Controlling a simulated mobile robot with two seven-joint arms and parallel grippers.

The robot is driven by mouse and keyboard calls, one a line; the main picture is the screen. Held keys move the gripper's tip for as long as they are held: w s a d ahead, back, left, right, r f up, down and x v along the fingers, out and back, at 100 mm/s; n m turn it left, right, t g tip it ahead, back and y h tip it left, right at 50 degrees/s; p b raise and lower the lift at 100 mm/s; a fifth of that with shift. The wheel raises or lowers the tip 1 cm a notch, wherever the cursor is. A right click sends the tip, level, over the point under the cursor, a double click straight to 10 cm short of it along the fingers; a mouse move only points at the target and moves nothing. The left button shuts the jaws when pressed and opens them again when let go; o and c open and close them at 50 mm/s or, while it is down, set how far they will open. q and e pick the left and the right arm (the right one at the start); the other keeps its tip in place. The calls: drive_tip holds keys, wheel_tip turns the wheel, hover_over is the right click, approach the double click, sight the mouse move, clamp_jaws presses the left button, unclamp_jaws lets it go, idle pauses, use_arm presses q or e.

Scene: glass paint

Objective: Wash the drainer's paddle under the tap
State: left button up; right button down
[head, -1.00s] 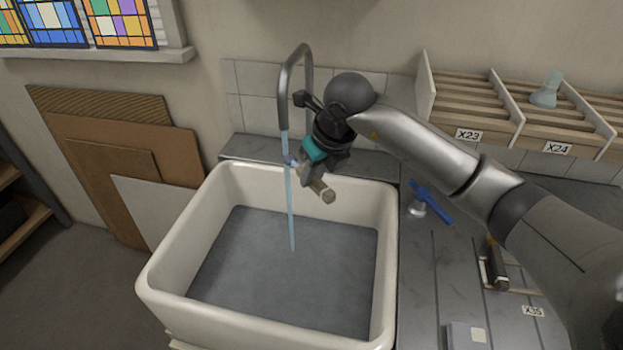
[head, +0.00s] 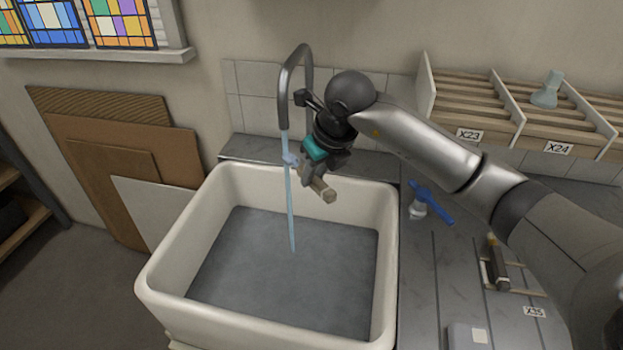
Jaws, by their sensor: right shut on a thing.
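My right gripper (head: 311,176) is above the back part of the white sink (head: 385,225). It is shut on the paddle (head: 327,193), whose light wooden handle end points down and to the right. The paddle's other end is at the water stream (head: 288,195), with a pale bluish patch where they meet; the gripper partly hides the paddle. The curved grey tap (head: 284,85) stands at the back of the sink, and water runs from it down into the basin. My left gripper is not in view.
A dark-handled tool (head: 497,265) rests on a small wooden holder further right. Slatted wooden racks (head: 500,105) hang behind, one holding a pale glass-like object (head: 547,90). The basin is otherwise clear.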

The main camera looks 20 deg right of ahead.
drive_tip(key=s+d, duration=0.1)
drive_tip(key=s, duration=0.6)
drive_tip(key=shift+s+d, duration=0.35)
drive_tip(key=shift+s, duration=0.05)
idle(0.3)
idle(1.2)
drive_tip(key=s+d+r, duration=0.1)
drive_tip(key=s+r, duration=0.3)
drive_tip(key=s, duration=0.1)
drive_tip(key=shift+p, duration=0.35)
idle(0.5)
